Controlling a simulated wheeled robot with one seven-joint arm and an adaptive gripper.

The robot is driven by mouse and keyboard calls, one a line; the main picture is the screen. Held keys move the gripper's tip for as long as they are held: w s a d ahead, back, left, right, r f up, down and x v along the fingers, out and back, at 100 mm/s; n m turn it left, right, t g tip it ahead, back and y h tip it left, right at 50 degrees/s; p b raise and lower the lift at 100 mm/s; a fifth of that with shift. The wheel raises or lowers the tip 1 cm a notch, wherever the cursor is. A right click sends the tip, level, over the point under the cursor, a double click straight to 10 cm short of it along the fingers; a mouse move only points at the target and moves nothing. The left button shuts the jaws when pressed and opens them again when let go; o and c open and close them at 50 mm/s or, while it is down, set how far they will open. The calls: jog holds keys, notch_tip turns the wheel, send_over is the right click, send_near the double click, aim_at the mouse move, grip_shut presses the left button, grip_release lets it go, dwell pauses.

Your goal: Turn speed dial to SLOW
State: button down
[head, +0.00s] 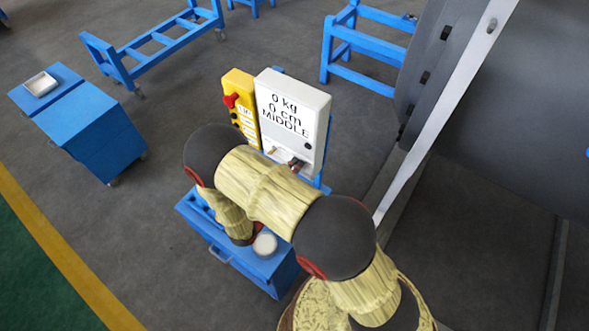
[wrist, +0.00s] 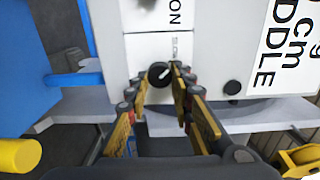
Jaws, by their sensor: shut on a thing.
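The white control box (head: 292,112) stands upright, and its display reads "0 kg, 0 cm, MIDDLE". The speed dial (wrist: 159,73) is a small round black knob with a pale pointer mark on the box's face, seen in the wrist view. My gripper (wrist: 158,77) has one finger on each side of the dial and is shut on it. Small lettering beside the dial is too small to read surely. In the head view my gripper (head: 295,164) is at the lower part of the box; the dial cannot be made out there.
A second black knob (wrist: 232,87) sits to the right of the dial. A yellow box with a red switch (head: 240,108) adjoins the control box. A blue cabinet (head: 93,130) and blue frames stand around. A large grey shell (head: 505,110) is at the right.

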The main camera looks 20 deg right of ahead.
jog(key=c, duration=1.6)
grip_release()
jog(key=shift+o, duration=0.3)
jog(key=shift+a, duration=0.1)
jog(key=v, duration=1.2)
